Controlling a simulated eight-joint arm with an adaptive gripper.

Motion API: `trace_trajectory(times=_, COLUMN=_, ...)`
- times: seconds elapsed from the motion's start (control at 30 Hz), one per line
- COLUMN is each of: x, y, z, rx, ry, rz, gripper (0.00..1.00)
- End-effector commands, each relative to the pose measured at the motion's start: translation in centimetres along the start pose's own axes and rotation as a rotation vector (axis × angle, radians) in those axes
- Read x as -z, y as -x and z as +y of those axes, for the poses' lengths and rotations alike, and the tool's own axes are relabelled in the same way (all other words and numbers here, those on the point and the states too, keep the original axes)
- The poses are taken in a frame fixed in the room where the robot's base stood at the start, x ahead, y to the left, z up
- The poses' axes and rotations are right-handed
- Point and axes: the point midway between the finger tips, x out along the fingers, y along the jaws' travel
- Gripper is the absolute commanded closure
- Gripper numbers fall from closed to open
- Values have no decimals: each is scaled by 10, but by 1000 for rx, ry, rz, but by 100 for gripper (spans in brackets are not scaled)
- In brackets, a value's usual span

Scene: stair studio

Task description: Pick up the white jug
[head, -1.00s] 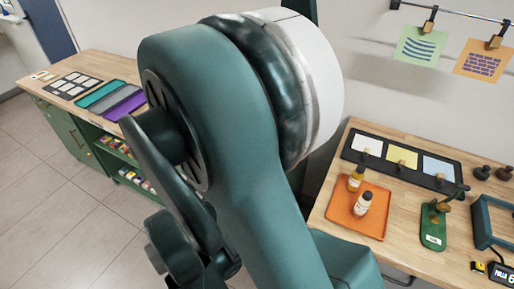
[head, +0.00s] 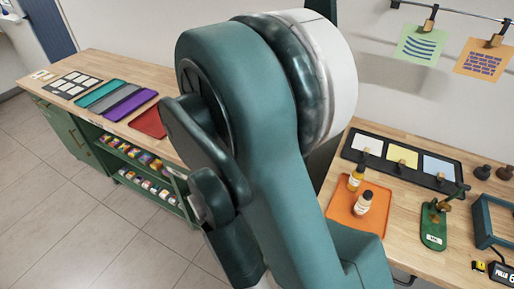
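I do not see a white jug in the head view. My green arm fills the middle of the picture and may hide part of the bench and wall behind it. The end of my arm cannot be made out, and my gripper is not in view.
A black tray (head: 351,154) with coloured cards lies behind. A green stand (head: 434,228) is beside. The left bench holds grey (head: 122,104) and red (head: 149,122) trays.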

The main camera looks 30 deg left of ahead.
Motion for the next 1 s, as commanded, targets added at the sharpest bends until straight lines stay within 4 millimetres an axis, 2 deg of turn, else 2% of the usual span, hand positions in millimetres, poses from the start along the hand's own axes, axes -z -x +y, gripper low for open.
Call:
trace_trajectory(times=0.37, x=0, y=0, z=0, rx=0, ry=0, rz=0, gripper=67)
trace_trajectory(times=0.6, x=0, y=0, z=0, rx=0, ry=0, rz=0, gripper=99)
trace_trajectory(times=0.63, x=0, y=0, z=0, rx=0, ry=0, rz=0, gripper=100)
trace_trajectory(times=1.0, x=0, y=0, z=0, rx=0, ry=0, rz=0, gripper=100)
